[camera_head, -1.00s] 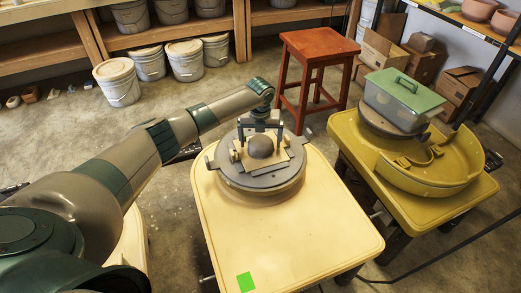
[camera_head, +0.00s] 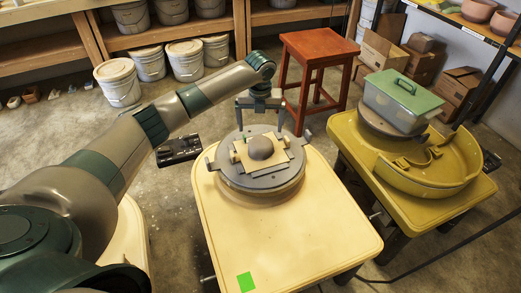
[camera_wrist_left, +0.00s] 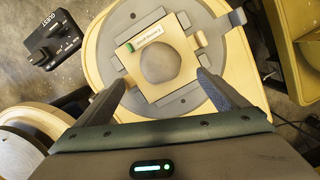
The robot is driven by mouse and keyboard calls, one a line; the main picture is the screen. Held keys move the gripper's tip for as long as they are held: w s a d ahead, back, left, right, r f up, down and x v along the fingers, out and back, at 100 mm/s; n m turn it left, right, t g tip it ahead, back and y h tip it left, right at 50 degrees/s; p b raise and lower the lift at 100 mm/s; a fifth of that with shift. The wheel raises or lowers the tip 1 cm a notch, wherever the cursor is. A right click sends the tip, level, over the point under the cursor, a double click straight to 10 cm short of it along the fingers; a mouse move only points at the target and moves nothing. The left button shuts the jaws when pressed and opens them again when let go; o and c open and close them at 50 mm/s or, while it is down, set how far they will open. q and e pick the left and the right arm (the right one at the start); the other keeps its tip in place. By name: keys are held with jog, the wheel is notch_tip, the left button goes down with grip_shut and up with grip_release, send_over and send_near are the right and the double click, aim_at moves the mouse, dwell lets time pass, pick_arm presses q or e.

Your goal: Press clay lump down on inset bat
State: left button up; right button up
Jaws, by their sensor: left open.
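The grey-brown clay lump (camera_head: 261,147) sits on the pale square inset bat (camera_head: 241,158), which lies on the round grey wheel head (camera_head: 232,178). The lump also shows in the left wrist view (camera_wrist_left: 160,63), near the middle of the bat (camera_wrist_left: 143,84). My left gripper (camera_head: 260,122) is raised above and behind the lump, apart from it. Its two fingers are spread wide and hold nothing. In the left wrist view the fingertips (camera_wrist_left: 160,78) stand on either side of the lump, clear of it. My right gripper does not show.
A yellow wheel table (camera_head: 440,208) with a green-lidded box (camera_head: 402,100) stands at right. A red stool (camera_head: 319,48) is behind.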

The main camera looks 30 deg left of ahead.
pick_arm(q)
notch_tip(320, 180, up, 7)
jog(key=s, duration=0.1)
jog(key=shift+d+r+p, duration=0.2)
jog(key=shift+d+p, duration=0.05)
jog(key=shift+p, duration=0.05)
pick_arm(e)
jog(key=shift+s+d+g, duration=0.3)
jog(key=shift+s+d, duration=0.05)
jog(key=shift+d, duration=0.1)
pick_arm(q)
jog(key=shift+s+f, duration=0.1)
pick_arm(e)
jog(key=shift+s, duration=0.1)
